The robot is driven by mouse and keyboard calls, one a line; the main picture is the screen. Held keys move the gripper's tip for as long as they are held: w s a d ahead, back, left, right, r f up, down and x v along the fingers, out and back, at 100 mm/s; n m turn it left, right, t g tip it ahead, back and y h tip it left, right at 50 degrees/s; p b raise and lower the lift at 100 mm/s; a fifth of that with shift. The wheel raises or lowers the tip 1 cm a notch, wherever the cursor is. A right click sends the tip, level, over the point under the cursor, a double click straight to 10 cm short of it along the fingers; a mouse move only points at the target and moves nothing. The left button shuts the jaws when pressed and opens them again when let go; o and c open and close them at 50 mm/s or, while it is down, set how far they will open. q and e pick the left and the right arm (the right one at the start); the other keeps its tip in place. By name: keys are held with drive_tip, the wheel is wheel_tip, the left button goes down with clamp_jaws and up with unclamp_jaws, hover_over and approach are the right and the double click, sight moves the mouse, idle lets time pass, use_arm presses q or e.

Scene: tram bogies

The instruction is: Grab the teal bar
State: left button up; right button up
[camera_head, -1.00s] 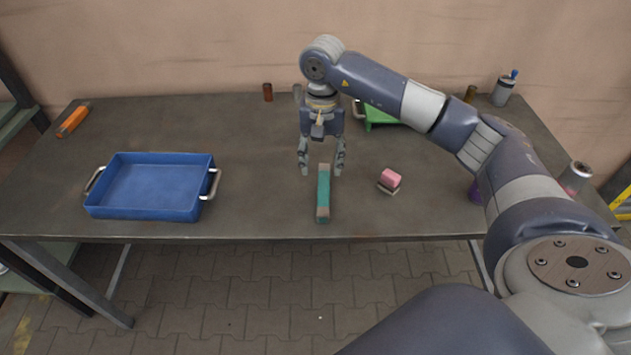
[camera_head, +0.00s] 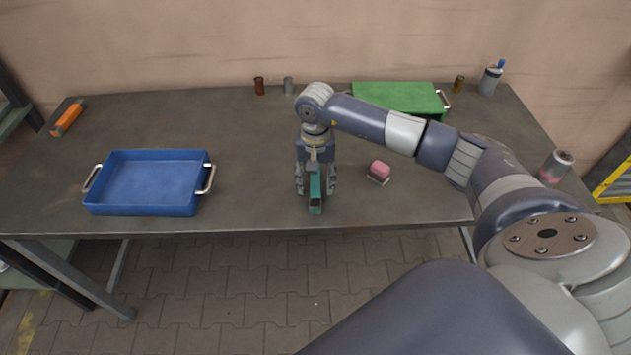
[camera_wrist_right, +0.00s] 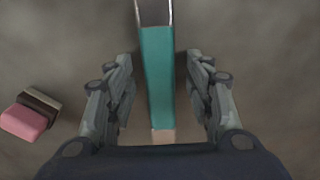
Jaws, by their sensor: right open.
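The teal bar (camera_head: 316,188) lies on the table near its front edge, with its long side pointing toward me. My right gripper (camera_head: 315,190) is low over it, with one finger on each side of the bar. In the right wrist view the teal bar (camera_wrist_right: 158,75) runs between the open fingers of the right gripper (camera_wrist_right: 160,95), with a gap on both sides. The bar has a grey end and a pale end. The gripper hides part of the bar in the head view. My left gripper is not in view.
A blue tray (camera_head: 91,202) stands at left. A pink block (camera_head: 379,168) lies right of the bar; the pink block (camera_wrist_right: 24,122) also shows in the wrist view. A green tray (camera_head: 395,97), cans and an orange bar (camera_head: 66,119) are farther off.

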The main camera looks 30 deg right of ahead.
drive_tip(key=shift+s, duration=0.1)
clamp_jaws()
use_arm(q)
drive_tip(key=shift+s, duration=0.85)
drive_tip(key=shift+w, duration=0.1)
